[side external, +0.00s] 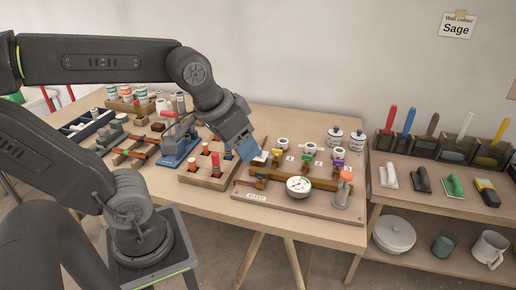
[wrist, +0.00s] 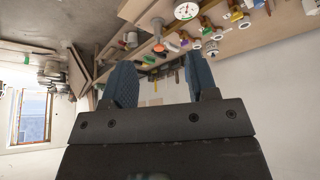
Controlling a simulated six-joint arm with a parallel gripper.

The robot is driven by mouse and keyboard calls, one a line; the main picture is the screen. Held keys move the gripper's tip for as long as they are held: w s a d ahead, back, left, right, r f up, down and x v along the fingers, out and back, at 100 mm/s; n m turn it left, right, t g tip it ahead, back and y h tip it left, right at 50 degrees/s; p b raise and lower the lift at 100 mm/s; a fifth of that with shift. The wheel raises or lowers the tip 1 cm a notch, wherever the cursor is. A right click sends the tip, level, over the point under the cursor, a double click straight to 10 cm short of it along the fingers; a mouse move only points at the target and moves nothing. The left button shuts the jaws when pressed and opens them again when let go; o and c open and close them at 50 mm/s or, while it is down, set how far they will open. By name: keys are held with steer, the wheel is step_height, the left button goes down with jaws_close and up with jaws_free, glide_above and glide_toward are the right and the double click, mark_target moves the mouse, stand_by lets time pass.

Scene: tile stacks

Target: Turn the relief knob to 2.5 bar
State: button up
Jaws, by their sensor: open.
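A wooden board (side external: 265,204) on the bench carries a round white gauge (side external: 299,186), which also shows in the wrist view (wrist: 186,11). The gauge reading is too small to tell. An orange-topped fitting (side external: 346,176) stands at the board's right end. It looks like the relief knob, but no label on it can be read. It also shows in the wrist view (wrist: 158,47). My gripper (side external: 247,150) is open, with blue fingers, above the board's left end and apart from the knob. In the wrist view the space between its fingers (wrist: 160,80) is empty.
Several small valves with coloured handles (side external: 308,150) line the board behind the gauge. A wooden block with red-topped parts (side external: 208,172) and a blue tool (side external: 180,148) stand left. Two lidded jars (side external: 335,136) stand behind. A shelf with coloured-handled tools (side external: 445,150) stands right.

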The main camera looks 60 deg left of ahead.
steer(key=w+a+f+n+g, duration=0.2)
steer(key=w+a+n, duration=0.4)
steer(key=w+a, duration=0.35)
steer(key=w+a+f+n+g, duration=0.2)
steer(key=w+a+n, duration=0.4)
steer(key=w+a, duration=0.3)
steer(key=a+f+n+g, duration=0.1)
steer(key=a+f+n, duration=0.5)
steer(key=a, duration=0.4)
steer(key=shift+m, duration=0.7)
steer(key=f, duration=1.4)
steer(key=shift+w+d+f, duration=0.1)
steer(key=shift+w+f, duration=0.15)
steer(key=shift+w, duration=0.05)
steer(key=shift+c, duration=0.2)
steer(key=c, duration=0.9)
